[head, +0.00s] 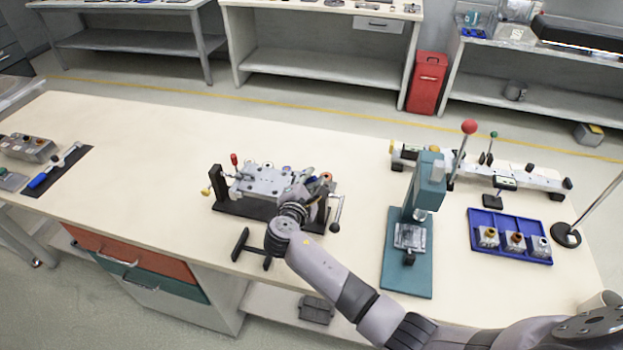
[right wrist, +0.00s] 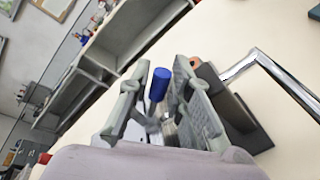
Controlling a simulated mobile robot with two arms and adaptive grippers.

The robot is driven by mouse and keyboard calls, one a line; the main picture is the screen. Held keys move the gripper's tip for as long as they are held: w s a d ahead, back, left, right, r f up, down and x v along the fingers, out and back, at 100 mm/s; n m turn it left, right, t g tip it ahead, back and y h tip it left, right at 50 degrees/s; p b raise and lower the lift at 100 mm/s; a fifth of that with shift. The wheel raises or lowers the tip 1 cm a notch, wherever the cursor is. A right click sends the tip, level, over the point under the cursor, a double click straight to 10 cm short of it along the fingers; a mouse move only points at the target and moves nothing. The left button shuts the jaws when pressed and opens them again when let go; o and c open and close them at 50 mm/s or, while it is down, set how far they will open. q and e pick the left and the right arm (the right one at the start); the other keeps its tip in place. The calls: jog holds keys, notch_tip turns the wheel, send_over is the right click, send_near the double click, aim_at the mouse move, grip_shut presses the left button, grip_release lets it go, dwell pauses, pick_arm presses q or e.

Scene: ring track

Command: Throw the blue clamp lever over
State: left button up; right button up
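The clamp fixture (head: 262,181), a grey plate with clamps on a dark stand, sits mid-bench in the head view. My right gripper (head: 307,182) reaches over its right end; its fingers are hard to make out there. In the right wrist view the blue grip of the clamp lever (right wrist: 160,84) stands between the two fingers of my right gripper (right wrist: 163,72). The fingers are apart, with narrow gaps on both sides of the blue grip. In the head view the blue lever is hidden or too small to tell. My left gripper is not in view.
A teal press (head: 410,265) with a red-knobbed lever stands right of the fixture. A blue tray (head: 485,217) with small blocks lies farther right. A dark mat (head: 72,172) with a blue-handled tool lies at left. The bench between mat and fixture is clear.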

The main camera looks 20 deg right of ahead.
grip_shut()
jog(key=shift+w+a+r+n+p, duration=0.1)
jog(key=shift+r+n+p, duration=0.25)
jog(key=shift+p, duration=0.2)
jog(key=shift+w+a+r+n+h+p, duration=0.1)
jog(key=shift+a+r+n+h+p, duration=0.1)
jog(key=shift+n+p, duration=0.25)
jog(key=shift+w+a+r+n+h+p, duration=0.1)
jog(key=shift+n+h+p, duration=0.1)
jog(key=shift+n+p, duration=0.2)
jog(key=shift+w+a+r+n+h+p, duration=0.15)
jog(key=shift+n+p, duration=0.15)
jog(key=shift+n, duration=0.15)
jog(key=shift+a+r+n+h+p, duration=0.15)
jog(key=shift+n+p, duration=0.1)
jog(key=shift+n, duration=0.2)
jog(key=shift+w+a+n+g+h, duration=0.2)
jog(key=shift+a+n+g+h, duration=0.15)
jog(key=shift+n, duration=0.45)
jog(key=shift+d+p, duration=0.1)
jog(key=shift+p, duration=0.2)
